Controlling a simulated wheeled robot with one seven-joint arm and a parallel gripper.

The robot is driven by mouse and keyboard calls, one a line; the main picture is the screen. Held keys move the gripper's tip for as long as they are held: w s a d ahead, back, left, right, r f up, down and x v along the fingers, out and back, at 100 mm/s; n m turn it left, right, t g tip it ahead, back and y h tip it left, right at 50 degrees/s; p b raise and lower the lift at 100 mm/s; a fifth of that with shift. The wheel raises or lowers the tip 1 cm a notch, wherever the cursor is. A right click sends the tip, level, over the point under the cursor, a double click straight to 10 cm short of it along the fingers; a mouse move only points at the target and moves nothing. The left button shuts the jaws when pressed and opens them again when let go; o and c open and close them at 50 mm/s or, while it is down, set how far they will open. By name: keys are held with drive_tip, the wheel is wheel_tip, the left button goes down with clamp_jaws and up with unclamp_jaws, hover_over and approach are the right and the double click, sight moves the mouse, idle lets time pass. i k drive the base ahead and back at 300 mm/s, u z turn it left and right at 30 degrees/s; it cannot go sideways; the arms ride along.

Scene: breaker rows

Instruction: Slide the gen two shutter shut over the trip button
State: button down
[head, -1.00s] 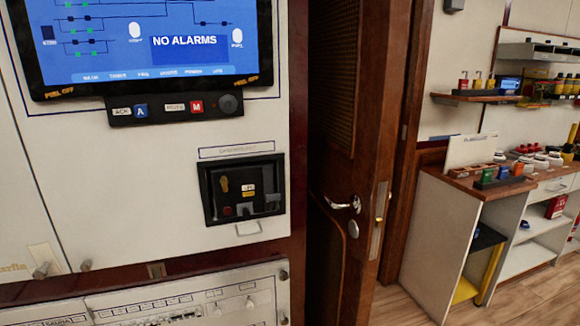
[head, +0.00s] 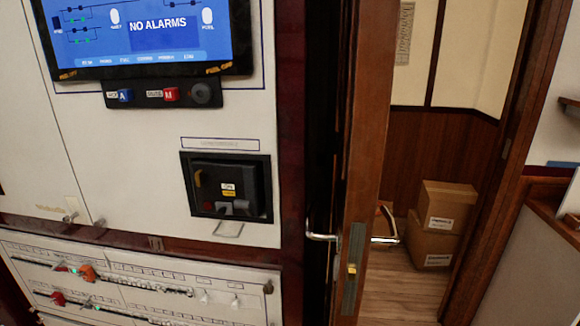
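A black recessed breaker unit (head: 262,190) is set in the white panel below the screen. It has a yellow piece at its upper left, small white and yellow labels, and a small dark red spot, perhaps a button, at its lower left. A label strip (head: 221,144) above it is too blurred to read. I cannot make out which part is the gen two shutter or the trip button, nor tell whether this unit is gen two. My gripper is not in view.
A blue screen (head: 150,28) reading "NO ALARMS" is above, with blue and red buttons (head: 171,94) under it. Breaker rows (head: 140,290) are below. A wooden door (head: 365,150) stands open to the right. Cardboard boxes (head: 440,222) sit on the floor beyond.

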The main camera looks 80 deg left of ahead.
sight(223, 209)
drive_tip(key=u, duration=0.05)
drive_tip(key=i, duration=1.1)
drive_tip(key=u, duration=3.4)
